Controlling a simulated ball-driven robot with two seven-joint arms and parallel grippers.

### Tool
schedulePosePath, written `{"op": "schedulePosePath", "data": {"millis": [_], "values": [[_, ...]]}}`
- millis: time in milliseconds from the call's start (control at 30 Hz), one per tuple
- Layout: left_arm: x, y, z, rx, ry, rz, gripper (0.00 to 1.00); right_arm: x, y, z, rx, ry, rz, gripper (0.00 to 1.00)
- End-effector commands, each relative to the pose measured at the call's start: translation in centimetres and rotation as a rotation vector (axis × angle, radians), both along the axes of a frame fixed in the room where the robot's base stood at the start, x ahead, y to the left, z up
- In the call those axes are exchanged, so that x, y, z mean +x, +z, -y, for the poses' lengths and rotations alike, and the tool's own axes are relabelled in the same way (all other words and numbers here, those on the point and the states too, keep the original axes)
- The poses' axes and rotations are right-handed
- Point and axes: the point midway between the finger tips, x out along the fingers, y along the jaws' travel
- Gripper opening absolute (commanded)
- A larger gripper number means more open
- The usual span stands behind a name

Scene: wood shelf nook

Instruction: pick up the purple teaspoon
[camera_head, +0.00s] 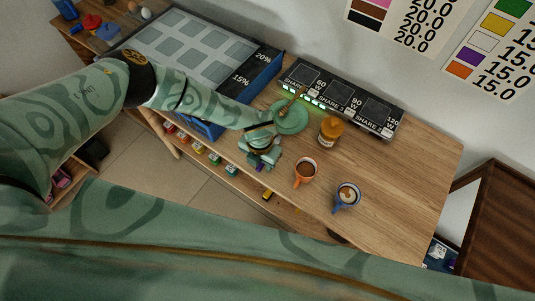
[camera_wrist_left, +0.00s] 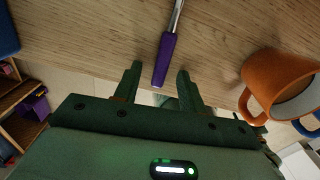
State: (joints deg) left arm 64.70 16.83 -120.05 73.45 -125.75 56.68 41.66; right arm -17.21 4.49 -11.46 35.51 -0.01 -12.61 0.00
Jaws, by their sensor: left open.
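The purple teaspoon (camera_wrist_left: 166,58) lies on the wood shelf top in the left wrist view. Its purple handle points toward my left gripper and its metal neck runs off the top edge, so the bowl is out of view. My left gripper (camera_wrist_left: 159,82) is open and empty, with the handle's end between its two fingertips and no visible contact. In the head view the left gripper (camera_head: 261,158) is at the shelf's front edge, left of the orange mug, and the teaspoon is mostly hidden there. My right gripper is not in view.
An orange mug (camera_head: 305,172) stands close to the right of the gripper, with a blue cup (camera_head: 346,196) beyond it. A green plate (camera_head: 292,116) and an amber jar (camera_head: 330,131) stand behind. The shelf top's right end is clear.

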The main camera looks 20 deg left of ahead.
Motion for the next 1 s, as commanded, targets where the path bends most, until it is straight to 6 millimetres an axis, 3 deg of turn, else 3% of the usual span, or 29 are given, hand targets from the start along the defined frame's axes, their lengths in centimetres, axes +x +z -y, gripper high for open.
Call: {"op": "schedulePosePath", "data": {"millis": [33, 133, 167, 467, 667, 767, 1000], "values": [[0.0, 0.0, 0.0, 0.0, 0.0, 0.0, 0.33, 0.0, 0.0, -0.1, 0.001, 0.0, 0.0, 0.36], [0.0, 0.0, 0.0, 0.0, 0.0, 0.0, 0.05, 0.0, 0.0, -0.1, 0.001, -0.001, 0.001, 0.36], [0.0, 0.0, 0.0, 0.0, 0.0, 0.0, 0.0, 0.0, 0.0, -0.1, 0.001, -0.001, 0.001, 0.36], [0.0, 0.1, 0.0, 0.0, 0.001, 0.001, 0.0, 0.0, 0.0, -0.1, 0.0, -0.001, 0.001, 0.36], [0.1, 1.6, 0.0, -0.001, 0.001, 0.002, 0.0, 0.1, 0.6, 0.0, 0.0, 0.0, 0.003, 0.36], [0.1, 3.5, 0.0, -0.003, 0.001, 0.003, 0.0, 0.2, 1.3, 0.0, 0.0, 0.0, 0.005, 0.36], [-5.0, 9.8, 1.2, -0.004, -0.005, 0.001, 0.0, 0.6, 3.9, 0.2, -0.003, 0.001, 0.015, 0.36]]}}
